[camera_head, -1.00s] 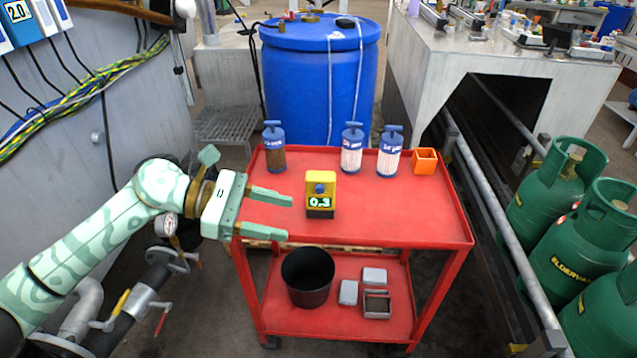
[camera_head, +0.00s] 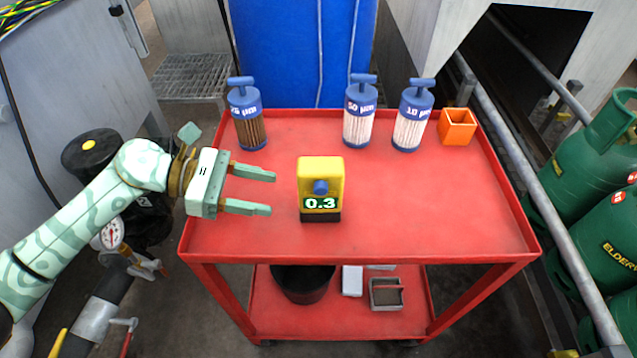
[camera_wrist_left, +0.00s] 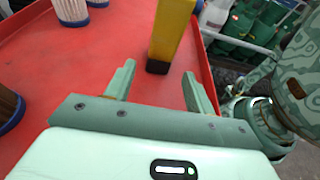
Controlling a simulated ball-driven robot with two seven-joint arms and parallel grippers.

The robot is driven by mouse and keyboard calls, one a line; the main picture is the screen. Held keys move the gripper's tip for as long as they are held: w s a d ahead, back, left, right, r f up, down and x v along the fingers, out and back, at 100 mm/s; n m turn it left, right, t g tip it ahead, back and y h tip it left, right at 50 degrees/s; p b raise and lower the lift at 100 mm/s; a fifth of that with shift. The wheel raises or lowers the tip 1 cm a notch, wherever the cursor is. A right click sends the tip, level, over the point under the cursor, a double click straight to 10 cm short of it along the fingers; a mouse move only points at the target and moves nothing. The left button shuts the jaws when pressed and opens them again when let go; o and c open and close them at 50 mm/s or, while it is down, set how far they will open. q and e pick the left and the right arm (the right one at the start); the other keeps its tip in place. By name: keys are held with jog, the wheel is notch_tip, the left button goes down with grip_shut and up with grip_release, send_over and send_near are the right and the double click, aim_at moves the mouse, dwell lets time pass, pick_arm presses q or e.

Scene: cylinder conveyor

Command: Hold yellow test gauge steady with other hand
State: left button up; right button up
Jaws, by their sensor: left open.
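The yellow test gauge (camera_head: 321,177) stands upright on the red cart's top, with a blue knob, a display reading 0.3 and a black base. My left gripper (camera_head: 272,193) is open and empty to the left of the gauge, its fingers pointing at it with a gap between. In the left wrist view the yellow gauge (camera_wrist_left: 172,30) stands beyond the open left fingers (camera_wrist_left: 158,85), and its top is cut off by the frame edge. My right gripper is not clearly identified in either view.
The red cart (camera_head: 430,225) bears several blue-capped filter cartridges (camera_head: 360,112) and an orange box (camera_head: 457,127) along its back edge. A black bucket (camera_head: 303,283) and grey boxes sit on the lower shelf. Green gas cylinders (camera_head: 590,190) stand right.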

aim_at(313, 202)
pick_arm(q)
jog(key=shift+d+f, duration=0.15)
jog(key=shift+d, duration=0.1)
jog(key=x, duration=0.7)
jog(key=shift+d+f, duration=0.1)
jog(key=shift+d, duration=0.15)
jog(key=shift+d+f, duration=0.1)
jog(key=shift+d, duration=0.25)
jog(key=shift+d+f, duration=0.1)
jog(key=shift+d, duration=0.45)
jog(key=c, duration=0.6)
jog(key=shift+c, duration=1.1)
pick_arm(e)
jog(key=shift+s+a, duration=0.1)
jog(key=shift+s, duration=0.1)
pick_arm(q)
jog(key=shift+c, duration=0.6)
pick_arm(e)
jog(key=shift+s, duration=0.1)
jog(key=shift+c, duration=1.2)
jog(key=shift+s+a, duration=0.1)
jog(key=shift+a, duration=0.05)
grip_shut()
jog(key=shift+w+a, duration=0.1)
jog(key=shift+w, duration=0.25)
jog(key=shift+s, duration=0.2)
